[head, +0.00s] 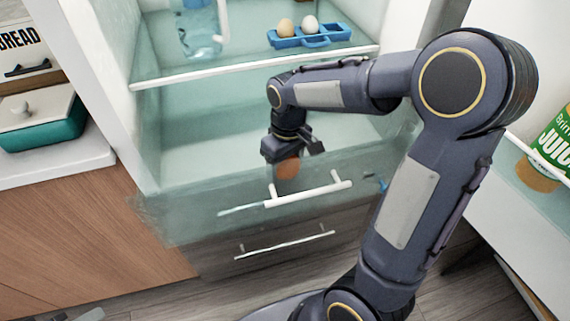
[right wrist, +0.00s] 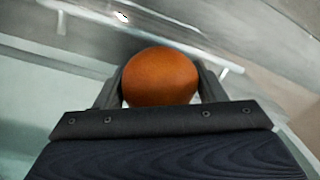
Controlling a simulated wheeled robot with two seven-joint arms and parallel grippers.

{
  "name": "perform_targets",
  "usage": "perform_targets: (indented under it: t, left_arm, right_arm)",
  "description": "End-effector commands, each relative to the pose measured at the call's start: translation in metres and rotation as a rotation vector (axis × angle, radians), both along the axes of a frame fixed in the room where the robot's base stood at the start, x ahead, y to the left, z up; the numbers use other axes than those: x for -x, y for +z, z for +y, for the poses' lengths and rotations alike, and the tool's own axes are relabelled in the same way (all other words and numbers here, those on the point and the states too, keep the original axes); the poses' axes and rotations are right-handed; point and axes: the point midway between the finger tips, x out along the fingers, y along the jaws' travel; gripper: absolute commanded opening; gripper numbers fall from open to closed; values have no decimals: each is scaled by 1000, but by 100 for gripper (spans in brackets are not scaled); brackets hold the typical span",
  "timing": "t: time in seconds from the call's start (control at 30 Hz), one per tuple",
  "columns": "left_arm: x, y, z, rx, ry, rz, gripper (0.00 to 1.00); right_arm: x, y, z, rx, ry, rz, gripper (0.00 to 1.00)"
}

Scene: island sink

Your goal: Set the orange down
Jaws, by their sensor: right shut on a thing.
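The orange (head: 288,168) is round and orange-brown. My right gripper (head: 290,158) is shut on it and points down, inside the fridge near its lower drawer front. In the right wrist view the orange (right wrist: 160,77) sits between the two fingers (right wrist: 160,90), with its front side in full view. I cannot tell whether the orange touches a surface below it. My left gripper is not in view.
A clear drawer front with a white handle (head: 310,190) is close to the orange, with another drawer handle (head: 285,245) below. A blue egg tray (head: 312,39) holds two eggs on the glass shelf (head: 235,68) above. A juice bottle (head: 556,150) stands at right.

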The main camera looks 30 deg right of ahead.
Motion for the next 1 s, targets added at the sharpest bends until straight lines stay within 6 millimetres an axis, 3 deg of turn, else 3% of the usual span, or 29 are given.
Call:
perform_targets:
  t: [0.07, 0.1, 0.23, 0.5, 0.63, 1.0]
  left_arm:
    - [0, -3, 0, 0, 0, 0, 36]
    - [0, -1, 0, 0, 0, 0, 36]
    - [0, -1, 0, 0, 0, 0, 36]
    - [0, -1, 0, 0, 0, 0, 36]
    - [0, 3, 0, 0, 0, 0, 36]
    - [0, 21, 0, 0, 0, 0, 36]
  right_arm:
    - [0, -4, 0, 0, 0, 0, 37]
    - [0, -3, 0, 0, 0, 1, 69]
    - [0, -2, 0, 0, 0, 1, 86]
    - [0, -1, 0, 0, 0, 1, 86]
    - [0, 8, 0, 0, 0, -1, 86]
    - [-2, 84, -5, 0, 0, -4, 86]
